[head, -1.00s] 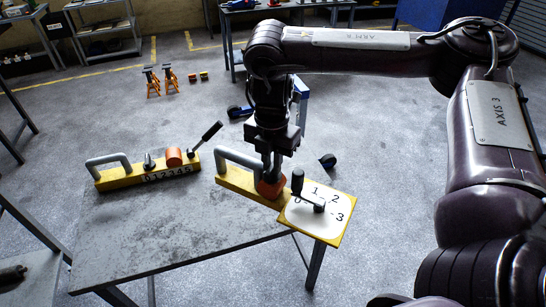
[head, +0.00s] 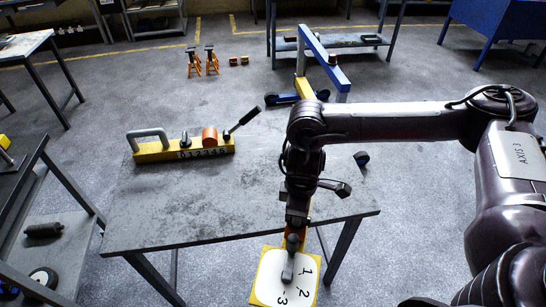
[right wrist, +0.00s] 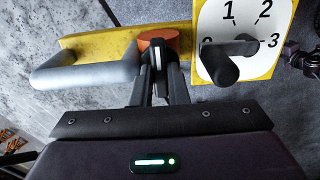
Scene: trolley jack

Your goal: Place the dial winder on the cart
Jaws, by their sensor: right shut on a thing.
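The dial winder (head: 270,287) is a yellow bar with a grey loop handle, an orange grip block and a white numbered dial with a dark crank. My right gripper (head: 294,231) is shut on its orange block, holding it at the table's front edge in the head view. The arm hides most of the bar there. In the right wrist view the dial (right wrist: 235,22) is right of my right gripper (right wrist: 157,62) and the loop handle is left of it. A grey two-level stand (head: 22,192), perhaps the cart, is at the left. My left gripper is not in view.
A similar yellow tool (head: 157,152) with a straight number scale and black lever stands on the grey table (head: 190,215). The table's middle is clear. A blue trolley jack (head: 322,62) and orange jack stands (head: 203,62) are on the floor behind.

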